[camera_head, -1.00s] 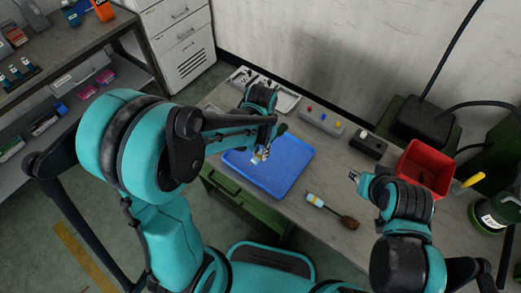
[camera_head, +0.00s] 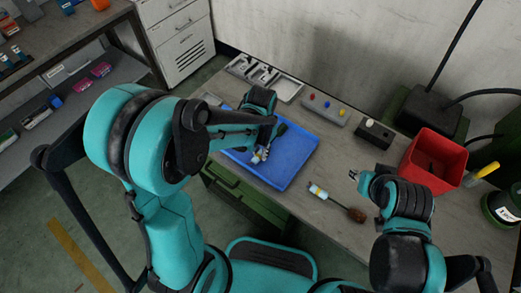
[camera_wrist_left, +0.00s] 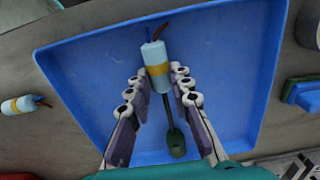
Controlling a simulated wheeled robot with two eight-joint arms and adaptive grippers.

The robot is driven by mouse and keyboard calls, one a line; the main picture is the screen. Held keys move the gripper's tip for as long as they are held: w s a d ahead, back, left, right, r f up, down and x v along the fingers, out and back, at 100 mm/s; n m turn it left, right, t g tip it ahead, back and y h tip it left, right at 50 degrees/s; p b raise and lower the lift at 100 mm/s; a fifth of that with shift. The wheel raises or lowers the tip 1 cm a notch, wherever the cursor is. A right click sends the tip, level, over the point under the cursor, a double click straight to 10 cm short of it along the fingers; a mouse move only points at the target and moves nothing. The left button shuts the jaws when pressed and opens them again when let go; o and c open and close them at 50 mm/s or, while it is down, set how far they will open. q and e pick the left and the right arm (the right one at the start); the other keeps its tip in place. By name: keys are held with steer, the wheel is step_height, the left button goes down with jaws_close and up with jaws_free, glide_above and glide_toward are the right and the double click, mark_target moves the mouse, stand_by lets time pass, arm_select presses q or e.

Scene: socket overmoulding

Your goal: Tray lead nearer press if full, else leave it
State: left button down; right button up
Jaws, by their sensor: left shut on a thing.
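The blue tray (camera_head: 292,180) lies on the bench in front of me. My left gripper (camera_head: 263,152) is over the tray, shut on a lead with a white and yellow body (camera_wrist_left: 157,65). In the left wrist view the body is between the fingers (camera_wrist_left: 165,92). Coloured wires stick out of its top end, and a dark cable runs down to a dark bulb-shaped end (camera_wrist_left: 176,145). Whether the lead touches the tray I cannot tell. A second, similar lead (camera_head: 318,192) lies on the bench to the right of the tray. My right gripper (camera_head: 353,175) is above the bench, too small to read.
A red bin (camera_head: 450,158), a black box with a white knob (camera_head: 374,134) and a grey button box (camera_head: 322,109) stand behind. A metal compartment tray (camera_head: 290,91) is at the back left. Dark machines with cables (camera_head: 428,112) stand at the right. Bare bench lies around the second lead.

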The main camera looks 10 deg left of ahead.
stand_by(0.4)
arm_select(q)
steer(key=c, duration=1.3)
jaws_free()
step_height(320, 180, up, 12)
steer(key=shift+s+a+r+n+t, duration=0.35)
steer(key=shift+s+a+n+t, duration=0.5)
steer(key=shift+s+t, duration=0.5)
steer(key=shift+s+a+r+n+t, duration=0.4)
steer(key=shift+s+a+n+t, duration=0.2)
steer(key=shift+s+a+t, duration=0.75)
steer(key=shift+s+a+r+n+t, duration=0.35)
steer(key=shift+s+a+n+t, duration=0.55)
steer(key=shift+s, duration=0.75)
